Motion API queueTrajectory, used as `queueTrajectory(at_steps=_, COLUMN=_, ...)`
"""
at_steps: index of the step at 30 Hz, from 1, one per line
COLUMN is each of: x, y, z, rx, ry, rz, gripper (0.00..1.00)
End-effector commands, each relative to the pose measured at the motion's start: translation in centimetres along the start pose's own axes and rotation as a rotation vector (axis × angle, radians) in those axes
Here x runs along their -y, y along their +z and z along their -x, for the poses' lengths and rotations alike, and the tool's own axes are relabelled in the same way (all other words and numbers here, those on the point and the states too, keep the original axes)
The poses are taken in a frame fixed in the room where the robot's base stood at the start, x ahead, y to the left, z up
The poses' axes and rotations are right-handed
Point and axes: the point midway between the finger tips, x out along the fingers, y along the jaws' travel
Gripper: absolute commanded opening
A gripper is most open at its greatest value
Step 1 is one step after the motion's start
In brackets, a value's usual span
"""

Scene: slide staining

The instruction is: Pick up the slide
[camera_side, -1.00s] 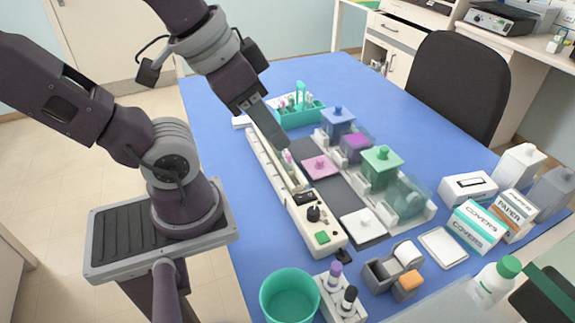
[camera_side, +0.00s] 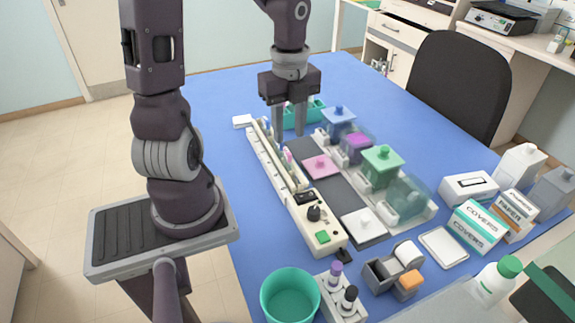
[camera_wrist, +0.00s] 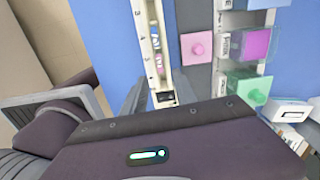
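A pink-marked piece (camera_side: 287,156), possibly a slide, shows in the long white channel (camera_side: 268,165) in the side view. Several small pieces with coloured marks (camera_wrist: 159,65) lie in this channel in the wrist view. I cannot tell which piece is the task's slide. My gripper (camera_side: 289,132) points down near the channel's far end, between it and the teal rack (camera_side: 316,112). Its two fingers are spread apart and nothing shows between them. In the wrist view my gripper (camera_wrist: 177,80) has its fingers either side of the channel. The gripper partly hides the rack.
Right of the channel are a pink-lidded dish (camera_side: 320,166), a white-lidded dish (camera_side: 363,224) and jars with blue, purple and green lids (camera_side: 382,160). A teal cup (camera_side: 290,296) and bottle holder (camera_side: 342,300) stand in front. Boxes (camera_side: 477,226) are at right. The blue table's left side is clear.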

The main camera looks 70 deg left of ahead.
Motion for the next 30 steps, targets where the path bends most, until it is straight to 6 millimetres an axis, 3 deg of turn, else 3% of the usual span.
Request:
queueTrajectory(at_steps=5, x=0.1, y=0.5, z=-1.8, rx=-0.029, ry=0.006, rz=-0.076, gripper=0.35)
queueTrajectory(at_steps=15, x=0.1, y=0.8, z=-7.3, rx=-0.027, ry=0.006, rz=-0.074, gripper=0.35)
queueTrajectory(at_steps=22, x=0.1, y=0.8, z=-7.7, rx=-0.024, ry=0.004, rz=-0.069, gripper=0.35)
queueTrajectory(at_steps=23, x=0.1, y=0.8, z=-7.7, rx=-0.024, ry=0.004, rz=-0.069, gripper=0.33)
queueTrajectory(at_steps=28, x=0.1, y=0.8, z=-7.6, rx=-0.024, ry=0.004, rz=-0.069, gripper=0.00)
queueTrajectory(at_steps=30, x=0.1, y=0.8, z=-7.6, rx=-0.024, ry=0.004, rz=-0.069, gripper=0.00)
